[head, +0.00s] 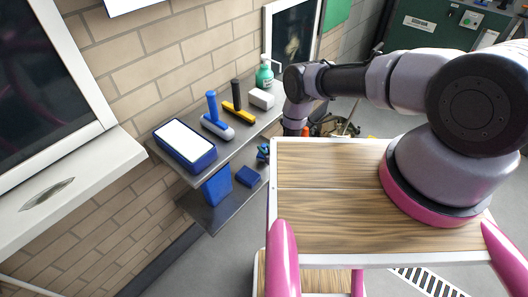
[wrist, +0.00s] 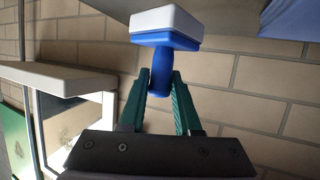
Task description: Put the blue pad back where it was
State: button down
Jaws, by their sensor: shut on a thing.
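My gripper (wrist: 160,78) is shut on the blue handle of a pad (wrist: 165,42) in the wrist view. Its green fingers stand on either side of the handle. Beyond the fingertips the pad widens into a blue plate with a thick white layer on its far side. It looks clear of the wall behind it. In the head view my arm reaches to the right end of the grey shelf (head: 238,140), with its wrist at the shelf's front edge. I cannot surely make out the fingers or the held pad there.
The shelf bears a blue tray with a white top (head: 186,142), a blue-handled tool (head: 214,120), a yellow tool (head: 238,112), a white block (head: 262,99) and a green bottle (head: 264,76). Below are a blue bin (head: 217,187) and a flat blue block (head: 248,176). A brick wall stands behind.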

jog(key=shift+f, duration=1)
jog(key=shift+f, duration=0.15)
jog(key=c, duration=0.6)
grip_release()
jog(key=v, duration=1.2)
